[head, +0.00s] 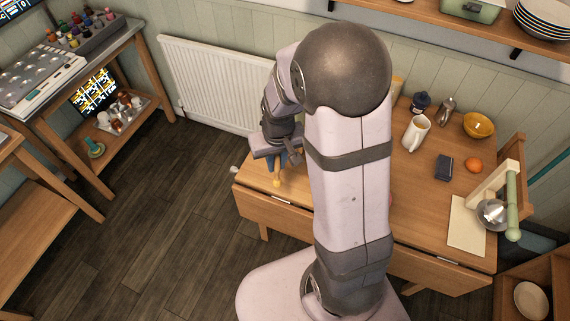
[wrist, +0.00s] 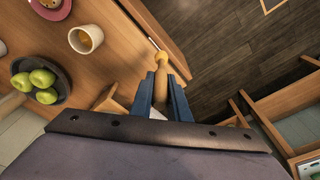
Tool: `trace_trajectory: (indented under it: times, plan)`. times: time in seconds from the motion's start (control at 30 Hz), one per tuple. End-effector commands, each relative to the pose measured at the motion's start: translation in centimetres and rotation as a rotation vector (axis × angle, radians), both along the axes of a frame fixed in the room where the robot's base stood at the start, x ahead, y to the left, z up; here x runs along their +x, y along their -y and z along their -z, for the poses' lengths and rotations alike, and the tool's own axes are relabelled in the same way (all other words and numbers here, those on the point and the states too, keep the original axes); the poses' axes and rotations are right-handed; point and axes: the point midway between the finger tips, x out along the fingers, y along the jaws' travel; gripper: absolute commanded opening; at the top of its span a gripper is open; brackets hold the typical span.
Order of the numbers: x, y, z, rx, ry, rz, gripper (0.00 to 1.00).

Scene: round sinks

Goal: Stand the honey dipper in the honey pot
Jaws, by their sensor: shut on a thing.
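My gripper (head: 281,158) is at the left end of the wooden table, left of my arm. It also shows in the wrist view (wrist: 161,90), its blue fingers shut on the wooden honey dipper (wrist: 161,59). The dipper's pale yellow end points down past the fingertips in the head view (head: 277,183). A light cup-shaped pot with amber contents (wrist: 86,39), which looks like the honey pot, stands on the table in the wrist view, apart from the dipper. My arm hides that part of the table in the head view.
A dark bowl of green apples (wrist: 38,106) and a pink plate (wrist: 58,13) stand near the pot. A white mug (head: 416,133), yellow bowl (head: 478,125), orange (head: 474,165) and dark box (head: 444,167) stand on the table's right half. A radiator (head: 215,85) is behind.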

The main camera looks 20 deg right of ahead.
Motion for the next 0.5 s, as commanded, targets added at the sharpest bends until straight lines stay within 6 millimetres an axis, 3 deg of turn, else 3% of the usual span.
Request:
trace_trajectory:
  times: [0.23,0.5]
  plan:
    - [-2.2,7.8,0.1,0.001,-0.004,0.225,0.00]
    - [-3.3,17.2,-0.2,0.000,-0.001,0.477,0.00]
